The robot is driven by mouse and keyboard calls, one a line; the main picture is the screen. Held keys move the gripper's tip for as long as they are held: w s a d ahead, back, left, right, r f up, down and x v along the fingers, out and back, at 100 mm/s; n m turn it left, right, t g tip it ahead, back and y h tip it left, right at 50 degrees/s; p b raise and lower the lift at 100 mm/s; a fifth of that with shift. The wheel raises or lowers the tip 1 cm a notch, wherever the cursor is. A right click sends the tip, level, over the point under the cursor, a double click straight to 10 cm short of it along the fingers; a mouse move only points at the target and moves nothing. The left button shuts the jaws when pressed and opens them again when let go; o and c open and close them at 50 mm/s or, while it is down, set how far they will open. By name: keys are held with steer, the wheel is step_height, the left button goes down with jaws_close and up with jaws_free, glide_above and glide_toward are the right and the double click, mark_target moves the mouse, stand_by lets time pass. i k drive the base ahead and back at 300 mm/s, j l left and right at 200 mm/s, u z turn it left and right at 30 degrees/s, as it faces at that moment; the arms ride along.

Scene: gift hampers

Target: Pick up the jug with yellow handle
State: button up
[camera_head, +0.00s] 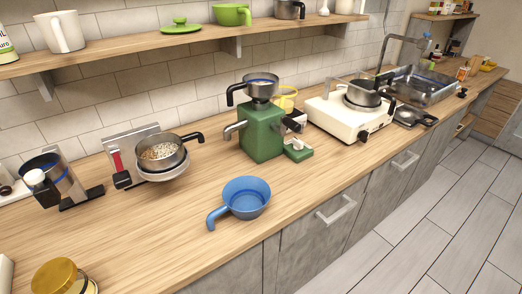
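A pale jug with yellow on it (287,103) stands on the counter behind the green machine and close to the tiled wall. The green machine and the pot on it hide part of the jug. What shows looks like a yellow rim or handle, too small to tell which. My gripper is not in the picture.
The green machine (262,137) bears a steel pot (262,88). A white stove (345,115) with a pan is to its right. A blue pan (246,198) lies near the counter's front edge. A steel pan (162,153) sits left. The wooden shelf (150,47) overhangs the back. The floor is clear.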

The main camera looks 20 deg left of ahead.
mark_target(285, 99)
steer(key=i+l+u, duration=0.1)
steer(key=u, duration=0.2)
steer(key=l+u, duration=0.15)
steer(key=u, duration=0.2)
steer(key=i+l+u, duration=0.1)
steer(key=l, duration=0.25)
steer(key=i+l+u, duration=0.1)
steer(key=l, duration=0.25)
steer(key=i+l+u, duration=0.1)
steer(key=l, duration=0.25)
steer(key=i+l+u, duration=0.1)
steer(key=l, duration=0.25)
steer(key=i+l+u, duration=0.1)
steer(key=l, duration=0.3)
steer(key=i, duration=0.1)
